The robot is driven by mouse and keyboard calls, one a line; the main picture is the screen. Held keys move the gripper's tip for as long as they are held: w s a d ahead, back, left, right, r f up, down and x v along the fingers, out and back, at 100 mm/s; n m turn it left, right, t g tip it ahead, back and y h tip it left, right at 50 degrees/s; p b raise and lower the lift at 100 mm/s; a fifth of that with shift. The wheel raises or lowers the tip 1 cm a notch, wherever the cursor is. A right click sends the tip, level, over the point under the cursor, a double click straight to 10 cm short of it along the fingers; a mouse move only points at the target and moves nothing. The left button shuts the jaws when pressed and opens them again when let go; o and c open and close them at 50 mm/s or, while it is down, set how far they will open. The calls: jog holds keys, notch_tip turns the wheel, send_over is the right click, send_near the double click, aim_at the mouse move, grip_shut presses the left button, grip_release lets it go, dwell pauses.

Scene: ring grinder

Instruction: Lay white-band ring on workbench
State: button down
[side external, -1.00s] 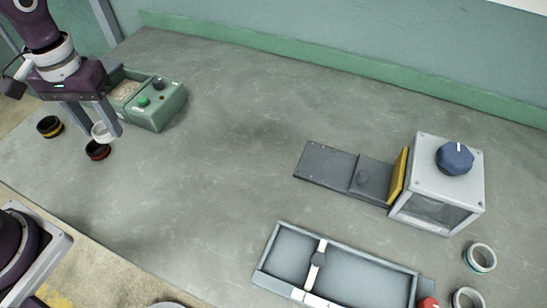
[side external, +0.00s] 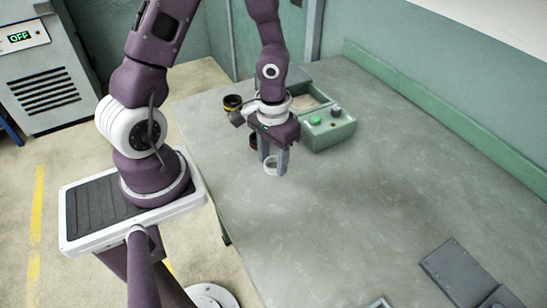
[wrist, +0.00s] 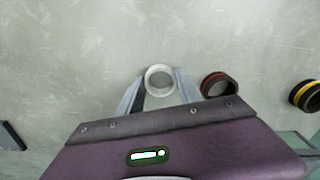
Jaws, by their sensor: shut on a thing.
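The white-band ring (side external: 270,165) is pale and sits between the fingertips of my gripper (side external: 273,163) over the near-left part of the workbench (side external: 330,220). My gripper is shut on it. In the wrist view the ring (wrist: 160,68) shows as a round white rim with an open hole, a finger on each side. The frames do not clearly show whether it touches the bench or hangs just above. A dark red-band ring (wrist: 219,85) stands close by, apart from it; in the side view my gripper partly hides it. A yellow-band ring (side external: 232,103) stands farther off.
A green box (side external: 330,130) with a green button and a dark knob stands just behind my gripper. A dark grey plate (side external: 458,275) lies at the lower right. The middle of the bench is clear. A cabinet (side external: 45,80) with an OFF display stands at the left.

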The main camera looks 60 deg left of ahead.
jog(key=c, duration=0.8)
grip_release()
jog(key=shift+f, duration=0.1)
notch_tip(320, 180, up, 12)
jog(key=s+d+r+m+t, duration=0.1)
jog(key=s+d+r+t, duration=0.1)
jog(key=s+r, duration=0.3)
jog(key=s+d+r+m+t, duration=0.2)
jog(key=s+r+t, duration=0.1)
jog(key=s+r, duration=0.2)
notch_tip(320, 180, up, 3)
jog(key=shift+d+f+t, duration=0.2)
jog(key=shift+d+t, duration=0.1)
